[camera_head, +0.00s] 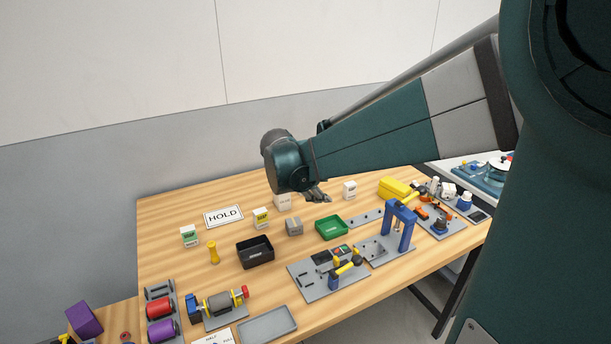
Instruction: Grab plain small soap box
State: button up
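Several small white boxes stand on the wooden table. One has a green label (189,236) and stands at the left. One has a yellow label (261,218) and stands near the middle. A larger pale box (282,202) stands behind it, just below my wrist, with its top partly hidden. A small white box (349,189) stands farther right; its markings are too small to read. Which one is the plain small soap box, I cannot tell for sure. My gripper (317,196) hangs above the back of the table, mostly hidden behind my wrist, apart from the boxes. Its opening is unclear.
A HOLD sign (223,216) lies at the back left. A black tray (255,252), a grey block (294,226) and a green tray (331,228) sit mid-table. A blue press frame (401,226) and a yellow case (394,187) stand at the right.

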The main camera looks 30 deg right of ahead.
jog(key=w+d+f+n+g+h, duration=0.25)
jog(key=w+d+f, duration=0.25)
jog(key=w+d, duration=0.35)
jog(key=n+g+h, duration=0.1)
jog(key=n+h, duration=0.2)
jog(key=n, duration=0.1)
send_near(345, 188)
jog(key=d, duration=0.3)
jog(key=shift+s+d+f+p, duration=0.2)
jog(key=shift+f+p, duration=0.15)
jog(key=shift+p, duration=0.05)
jog(key=shift+w+d+f+n+g+h, duration=0.3)
jog(key=shift+d+f+n, duration=0.2)
jog(key=shift+f, duration=0.25)
jog(key=shift+x, duration=1.3)
jog(key=shift+b+x, duration=0.95)
jog(key=shift+x, duration=1.6)
